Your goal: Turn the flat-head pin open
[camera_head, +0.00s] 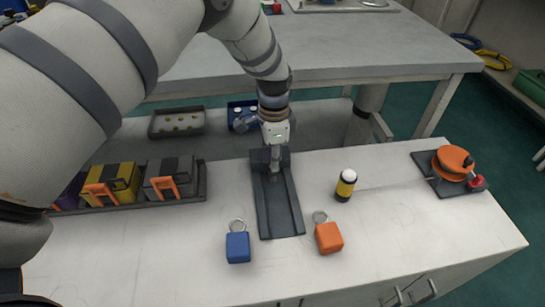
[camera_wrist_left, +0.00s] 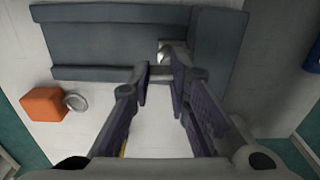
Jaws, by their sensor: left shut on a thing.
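A dark grey panel (camera_head: 277,212) lies on the white counter, with a raised block at its far end. It also shows in the left wrist view (camera_wrist_left: 110,40). My left gripper (camera_head: 276,165) points down at that block from above. In the left wrist view its fingers (camera_wrist_left: 160,80) reach the panel's edge beside the raised block, with a small pale metal piece, apparently the flat-head pin (camera_wrist_left: 166,52), at the fingertips. The fingers are closed on it and hide most of it, so its turn angle cannot be told. My right gripper is not in view.
A blue padlock-like block (camera_head: 238,247) and an orange one (camera_head: 329,237) lie in front. A yellow-black bottle (camera_head: 345,186) and an orange wheel device (camera_head: 453,162) stand to the right. A tray (camera_head: 205,190) with coloured boxes is on the left.

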